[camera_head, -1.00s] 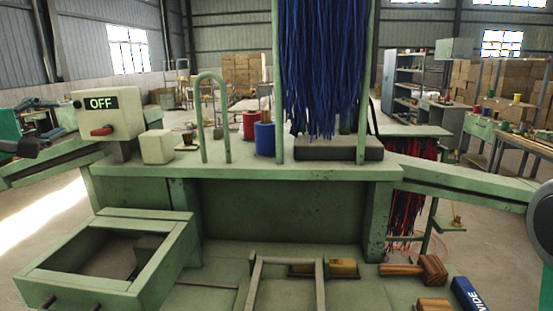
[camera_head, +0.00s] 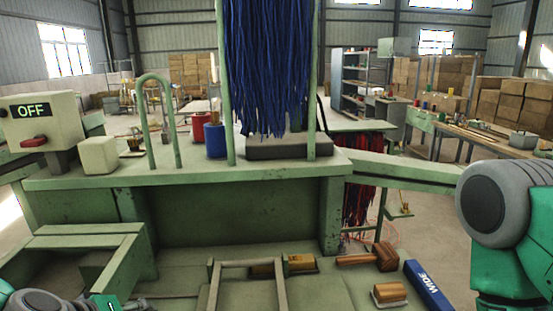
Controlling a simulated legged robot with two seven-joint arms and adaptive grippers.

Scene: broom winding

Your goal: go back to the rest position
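Neither of my grippers shows in the head view. Part of my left arm (camera_head: 40,301), grey and teal, shows at the bottom left corner, over the front of the green bench. Part of my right arm (camera_head: 505,215), a large grey joint with a teal link below it, stands at the right edge. What the grippers hold, if anything, is hidden. The green bench (camera_head: 230,212) stands in front of me, with blue strands (camera_head: 268,65) hanging in its upright frame.
A switch box (camera_head: 38,125) reading OFF, with a red knob, stands at the left. A mallet (camera_head: 383,256), a wooden-backed brush (camera_head: 389,293) and a blue box (camera_head: 428,286) marked WIDE lie at the lower right. An open green drawer-like frame (camera_head: 85,242) is at lower left.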

